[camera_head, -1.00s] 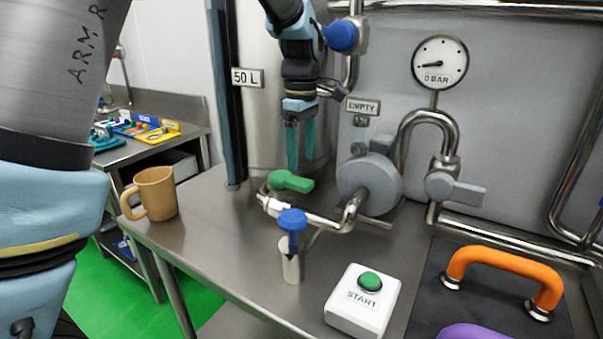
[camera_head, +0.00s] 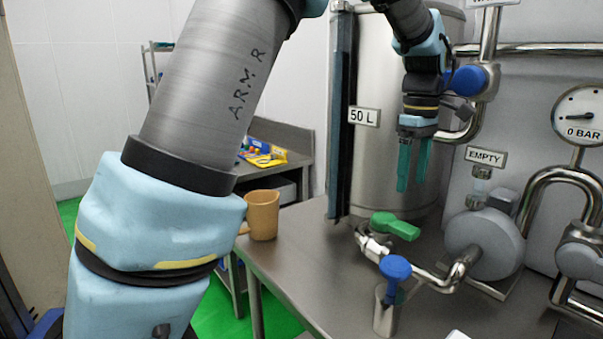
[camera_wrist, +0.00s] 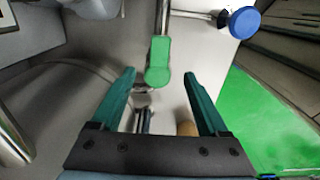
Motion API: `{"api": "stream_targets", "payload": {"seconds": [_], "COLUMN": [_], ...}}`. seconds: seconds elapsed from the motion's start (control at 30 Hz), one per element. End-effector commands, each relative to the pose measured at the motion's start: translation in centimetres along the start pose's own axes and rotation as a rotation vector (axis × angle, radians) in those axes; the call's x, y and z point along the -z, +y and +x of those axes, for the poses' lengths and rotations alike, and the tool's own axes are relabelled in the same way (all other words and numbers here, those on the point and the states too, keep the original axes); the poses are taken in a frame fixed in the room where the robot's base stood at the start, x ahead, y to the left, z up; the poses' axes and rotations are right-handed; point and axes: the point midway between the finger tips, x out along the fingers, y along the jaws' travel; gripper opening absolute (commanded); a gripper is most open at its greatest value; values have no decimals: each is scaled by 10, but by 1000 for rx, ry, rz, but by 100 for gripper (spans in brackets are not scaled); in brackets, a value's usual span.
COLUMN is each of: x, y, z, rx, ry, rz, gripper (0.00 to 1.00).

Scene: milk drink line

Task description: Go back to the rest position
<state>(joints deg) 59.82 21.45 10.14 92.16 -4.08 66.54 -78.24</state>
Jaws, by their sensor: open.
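My gripper (camera_head: 412,165) is open and empty, its two teal fingers pointing down in front of the steel tank (camera_head: 375,160) labelled "50 L". In the wrist view my gripper (camera_wrist: 160,95) has its fingers spread wide. The green valve handle (camera_head: 396,226) is below the fingers and apart from them. In the wrist view the green handle (camera_wrist: 158,62) shows beyond and between the fingertips.
A blue valve knob (camera_head: 395,267) stands on the pipe above a small steel cup (camera_head: 385,318). A tan mug (camera_head: 263,215) is at the table's left edge. The pump (camera_head: 485,243), a gauge (camera_head: 582,115) and pipes fill the right. The steel tabletop (camera_head: 305,262) is clear in the middle.

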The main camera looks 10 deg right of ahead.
Motion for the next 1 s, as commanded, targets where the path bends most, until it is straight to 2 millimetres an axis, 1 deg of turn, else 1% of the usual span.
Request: {"api": "stream_targets", "payload": {"seconds": [0.07,0.17,0.2,0.27,0.3,0.37,0.4,0.47,0.5,0.57,0.6,0.7,0.73,0.8,0.83,0.9,1.0], "x": [19,58,76,102,118,137,148,161,168,174,176,176,175,172,171,170,168], "y": [-11,-39,-54,-82,-102,-132,-154,-186,-208,-240,-259,-300,-309,-327,-332,-341,-346], "z": [5,20,27,40,48,59,68,79,86,97,103,117,120,126,127,130,132], "rx": [-3,-14,-20,-30,-38,-47,-51,-57,-60,-61,-60,-55,-53,-49,-47,-44,-43], "ry": [-1,-1,1,7,13,23,30,44,55,71,82,105,109,121,125,131,134], "rz": [10,58,85,134,167,221,256,310,347,400,436,510,530,566,578,599,613], "gripper": [78,78,78,78,78,78,78,78,78,78,78,78,78,78,78,78,78]}}
